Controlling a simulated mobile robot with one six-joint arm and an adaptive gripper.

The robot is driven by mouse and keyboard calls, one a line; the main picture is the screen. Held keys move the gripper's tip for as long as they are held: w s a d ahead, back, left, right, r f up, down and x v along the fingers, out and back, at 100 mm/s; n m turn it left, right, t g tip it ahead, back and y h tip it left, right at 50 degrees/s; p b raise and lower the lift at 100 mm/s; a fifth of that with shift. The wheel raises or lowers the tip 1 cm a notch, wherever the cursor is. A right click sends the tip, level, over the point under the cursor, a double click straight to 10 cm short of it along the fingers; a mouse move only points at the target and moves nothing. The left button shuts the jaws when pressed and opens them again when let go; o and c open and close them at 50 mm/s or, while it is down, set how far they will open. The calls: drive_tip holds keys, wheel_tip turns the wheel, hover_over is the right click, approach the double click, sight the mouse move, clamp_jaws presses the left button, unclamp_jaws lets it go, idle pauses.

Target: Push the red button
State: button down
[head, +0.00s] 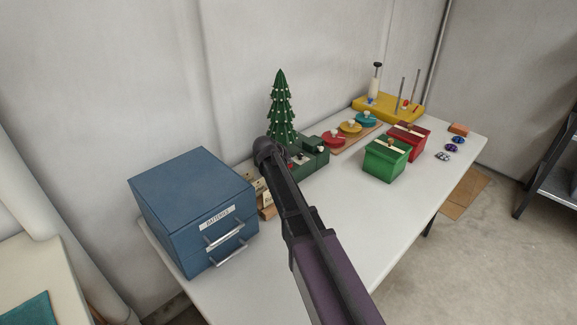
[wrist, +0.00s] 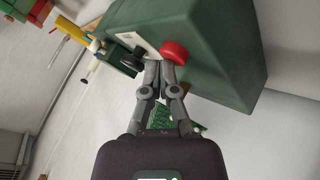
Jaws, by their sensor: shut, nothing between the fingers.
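The red button (wrist: 175,51) is a round cap on a dark green box (wrist: 222,70) in the wrist view. My gripper (wrist: 161,65) is shut and empty, with its fingertips right at the button's lower edge. I cannot tell whether they touch it. In the head view, the green box (head: 312,158) stands on the white table beside a small Christmas tree (head: 282,105). A bit of the red button (head: 291,166) shows there next to my arm. My fingers are not clear in that view.
A black knob (wrist: 132,59) sits beside the button. A blue drawer cabinet (head: 190,205) stands at left on the table. Green (head: 386,160) and red (head: 409,139) boxes and a yellow stand (head: 388,108) are to the right. The front table surface is clear.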

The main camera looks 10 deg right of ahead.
drive_tip(key=shift+r, duration=0.1)
drive_tip(key=shift+r+p, duration=0.85)
drive_tip(key=shift+p, duration=0.1)
drive_tip(key=shift+r, duration=0.1)
wheel_tip(320, 180, up, 6)
drive_tip(key=p, duration=0.6)
idle(1.1)
